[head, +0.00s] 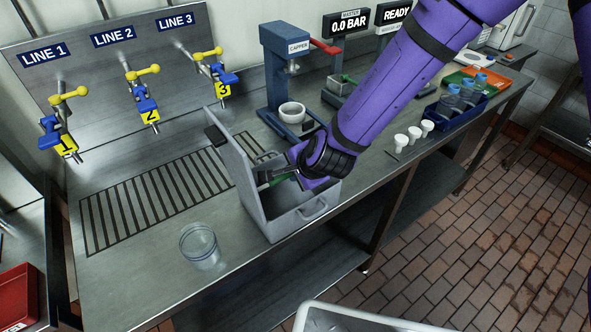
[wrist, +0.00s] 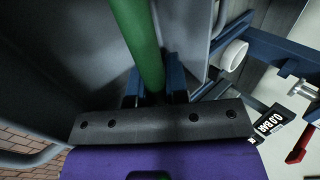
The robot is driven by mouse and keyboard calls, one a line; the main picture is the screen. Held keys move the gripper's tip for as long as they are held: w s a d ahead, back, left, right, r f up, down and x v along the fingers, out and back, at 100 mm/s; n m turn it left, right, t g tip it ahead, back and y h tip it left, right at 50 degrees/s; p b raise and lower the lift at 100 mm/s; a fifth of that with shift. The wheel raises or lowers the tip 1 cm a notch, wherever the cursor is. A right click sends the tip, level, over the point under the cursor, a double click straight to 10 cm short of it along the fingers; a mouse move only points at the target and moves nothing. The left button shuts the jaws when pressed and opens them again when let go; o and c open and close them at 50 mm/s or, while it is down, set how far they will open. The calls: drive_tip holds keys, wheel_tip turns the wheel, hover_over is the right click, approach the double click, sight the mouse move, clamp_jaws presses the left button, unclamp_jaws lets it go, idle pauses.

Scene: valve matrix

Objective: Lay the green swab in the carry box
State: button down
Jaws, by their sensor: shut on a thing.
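My gripper (wrist: 156,86) is shut on the green swab (wrist: 135,35), a green rod that runs up out of the wrist view between the blue fingers. My gripper (head: 272,180) is at the box opening, beside the raised lid. My wrist hides part of the box interior, so I cannot tell whether the swab touches the box floor.
A clear cup (head: 200,246) stands left of the box near the bench edge. The blue capper (head: 290,75) with a white cup (head: 291,112) stands behind. Several small white cups (head: 414,134) and a blue rack (head: 455,108) are to the right. The slotted drain (head: 150,205) is clear.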

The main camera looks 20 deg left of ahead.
drive_tip(key=shift+f, duration=0.25)
drive_tip(key=c, duration=1.1)
unclamp_jaws()
drive_tip(key=shift+r, duration=0.4)
drive_tip(key=v, duration=1.1)
drive_tip(key=shift+s+d+r, duration=0.2)
drive_tip(key=shift+d+r, duration=0.05)
drive_tip(key=shift+d, duration=0.05)
